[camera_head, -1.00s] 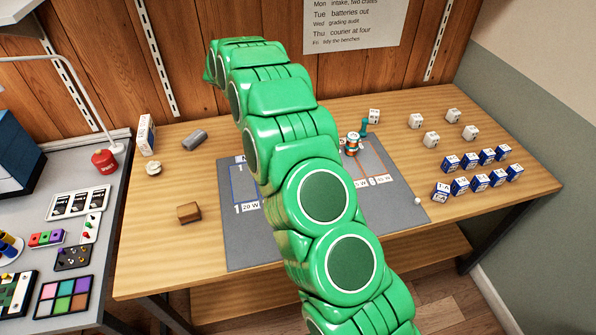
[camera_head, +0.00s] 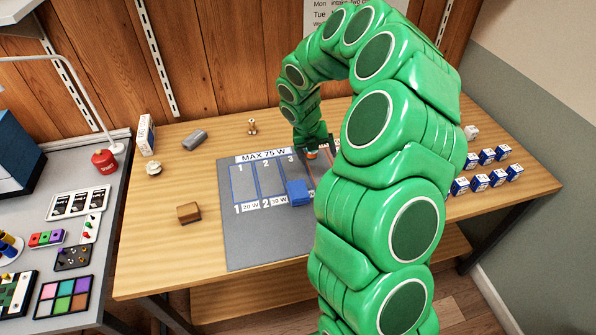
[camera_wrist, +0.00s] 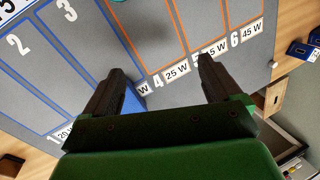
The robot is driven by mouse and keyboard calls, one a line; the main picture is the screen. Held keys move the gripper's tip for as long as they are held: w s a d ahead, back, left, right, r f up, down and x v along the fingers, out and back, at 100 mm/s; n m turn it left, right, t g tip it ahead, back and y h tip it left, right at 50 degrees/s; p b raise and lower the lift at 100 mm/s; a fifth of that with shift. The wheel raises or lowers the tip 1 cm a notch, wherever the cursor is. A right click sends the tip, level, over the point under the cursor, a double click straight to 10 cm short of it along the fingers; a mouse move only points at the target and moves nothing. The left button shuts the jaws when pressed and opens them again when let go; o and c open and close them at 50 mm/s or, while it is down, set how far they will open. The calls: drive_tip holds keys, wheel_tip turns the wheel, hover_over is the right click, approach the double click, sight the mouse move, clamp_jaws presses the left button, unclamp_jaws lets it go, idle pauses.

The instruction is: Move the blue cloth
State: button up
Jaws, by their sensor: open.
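A small blue folded thing (camera_head: 298,192), which looks like the blue cloth, lies on the grey mat (camera_head: 240,247) near the lower end of slot 3. In the wrist view a blue patch (camera_wrist: 131,104) shows just inside the left finger, partly hidden by it. My gripper (camera_wrist: 161,68) is open, with nothing seen held between its fingers, over the mat's orange-lined slots. In the head view my gripper (camera_head: 314,150) is behind the blue thing, partly hidden by my arm.
A brown block (camera_head: 189,212), a grey object (camera_head: 194,140) and a small figure (camera_head: 252,126) stand around the mat. Blue-and-white boxes (camera_head: 480,183) stand at the right. My arm covers the mat's right side. The table's left front is clear.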

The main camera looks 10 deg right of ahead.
sight(297, 189)
drive_tip(key=s+a+n+y, duration=0.1)
drive_tip(key=s+a, duration=0.1)
drive_tip(key=s+a+y, duration=0.1)
drive_tip(key=s+a, duration=0.1)
drive_tip(key=a, duration=0.1)
drive_tip(key=s+a+n+y, duration=0.1)
drive_tip(key=s+a, duration=0.1)
drive_tip(key=shift+s+a+r+n, duration=0.1)
drive_tip(key=shift+a+n, duration=0.2)
drive_tip(key=shift+f, duration=3.95)
drive_tip(key=shift+c, duration=0.3)
drive_tip(key=shift+a, duration=0.1)
drive_tip(key=c, duration=1)
